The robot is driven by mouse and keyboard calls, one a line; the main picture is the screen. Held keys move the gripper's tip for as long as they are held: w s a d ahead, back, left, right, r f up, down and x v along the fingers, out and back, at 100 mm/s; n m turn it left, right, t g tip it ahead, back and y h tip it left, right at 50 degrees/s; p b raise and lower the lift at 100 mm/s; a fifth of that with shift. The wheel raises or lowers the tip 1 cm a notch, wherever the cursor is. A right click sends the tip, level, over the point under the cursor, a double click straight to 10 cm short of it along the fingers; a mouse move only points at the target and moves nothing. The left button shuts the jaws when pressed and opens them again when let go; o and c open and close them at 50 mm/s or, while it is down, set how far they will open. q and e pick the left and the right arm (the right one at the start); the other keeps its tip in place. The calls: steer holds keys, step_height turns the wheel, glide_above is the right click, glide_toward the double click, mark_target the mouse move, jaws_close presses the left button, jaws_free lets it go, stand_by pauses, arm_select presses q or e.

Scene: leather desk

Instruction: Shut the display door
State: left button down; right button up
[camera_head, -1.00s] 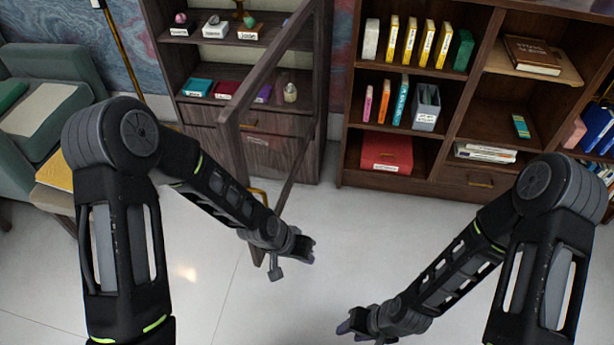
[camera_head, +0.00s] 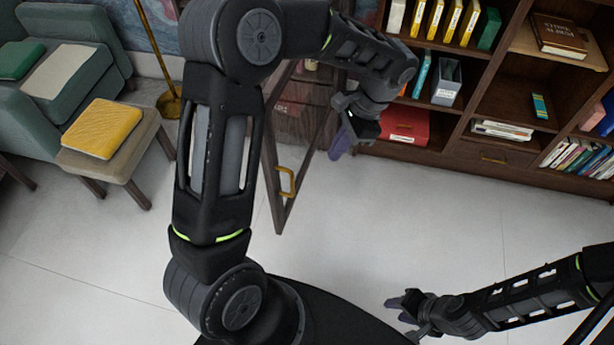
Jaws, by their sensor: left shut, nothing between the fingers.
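The display door (camera_head: 272,188) is a dark wooden frame with a clear pane and a brass handle (camera_head: 287,182). It stands open, swung out from the display cabinet (camera_head: 300,95), which is mostly hidden behind my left arm. The top of the door is hidden too. My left gripper (camera_head: 340,150) is shut and empty, just right of the door frame in the picture, with its fingers pointing down. I cannot tell if it touches the pane. My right gripper (camera_head: 398,307) is open and empty, low over the floor, away from the door.
A dark bookcase (camera_head: 480,150) with books and a red box (camera_head: 405,125) stands to the right. At the left are a green armchair (camera_head: 60,65), a stool with a yellow cushion (camera_head: 103,128) and a brass lamp stand (camera_head: 170,103). The floor in front is clear.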

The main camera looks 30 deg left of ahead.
arm_select(q)
steer(key=shift+f, duration=0.1)
steer(key=s+a+f+p, duration=0.3)
steer(key=s+a+f, duration=0.2)
steer(key=f, duration=0.4)
steer(key=shift+s+a, duration=0.15)
steer(key=shift+s, duration=0.2)
steer(key=shift+a+f, duration=0.1)
